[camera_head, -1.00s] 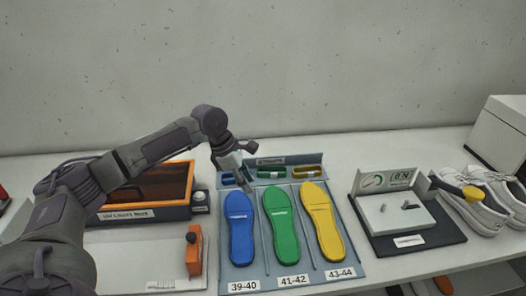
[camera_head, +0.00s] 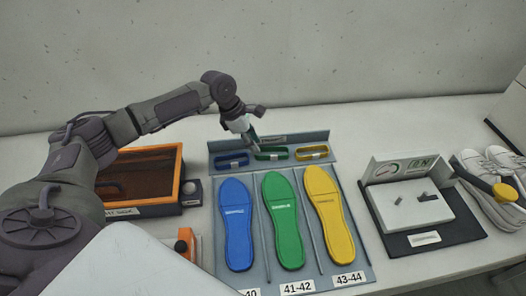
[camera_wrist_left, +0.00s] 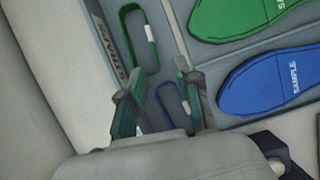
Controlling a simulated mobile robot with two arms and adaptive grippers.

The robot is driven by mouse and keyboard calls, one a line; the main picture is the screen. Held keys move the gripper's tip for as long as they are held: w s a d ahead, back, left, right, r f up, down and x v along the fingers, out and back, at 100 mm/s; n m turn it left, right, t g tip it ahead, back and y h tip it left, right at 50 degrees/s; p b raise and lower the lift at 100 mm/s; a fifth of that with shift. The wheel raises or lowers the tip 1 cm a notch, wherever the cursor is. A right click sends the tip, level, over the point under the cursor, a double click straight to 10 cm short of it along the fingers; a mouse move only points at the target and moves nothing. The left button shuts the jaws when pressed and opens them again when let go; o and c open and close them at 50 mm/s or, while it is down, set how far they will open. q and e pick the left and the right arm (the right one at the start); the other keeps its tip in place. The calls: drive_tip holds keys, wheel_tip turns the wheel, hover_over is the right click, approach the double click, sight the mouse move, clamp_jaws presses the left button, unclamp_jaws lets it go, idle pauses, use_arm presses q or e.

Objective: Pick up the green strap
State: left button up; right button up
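The green strap (camera_head: 272,156) is a flat loop with a light clasp. It lies in the middle slot of the grey tray's (camera_head: 325,140) back row, between the blue strap (camera_head: 231,160) and the yellow strap (camera_head: 312,153). In the left wrist view the green strap (camera_wrist_left: 152,58) lies beyond the fingertips, and the blue strap (camera_wrist_left: 163,92) shows between and below the fingers. My left gripper (camera_head: 254,138) is above and just behind the green strap, apart from it. Its two fingers (camera_wrist_left: 157,80) are spread with nothing between them. My right gripper is not in view.
Blue (camera_head: 236,225), green (camera_head: 283,220) and yellow (camera_head: 329,215) insoles lie in the tray's front lanes. An orange-framed box (camera_head: 180,170) stands left. A gauge fixture (camera_head: 410,205) and grey-white shoes (camera_head: 485,180) stand right. The tray's raised back panel is close to my gripper.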

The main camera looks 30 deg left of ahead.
sight(263, 154)
use_arm(q)
drive_tip(key=x, duration=0.2)
drive_tip(key=p+x, duration=0.1)
drive_tip(key=x, duration=0.4)
drive_tip(key=shift+w+a+f, duration=0.1)
drive_tip(key=shift+w+f, duration=0.05)
drive_tip(key=shift+w, duration=0.25)
clamp_jaws()
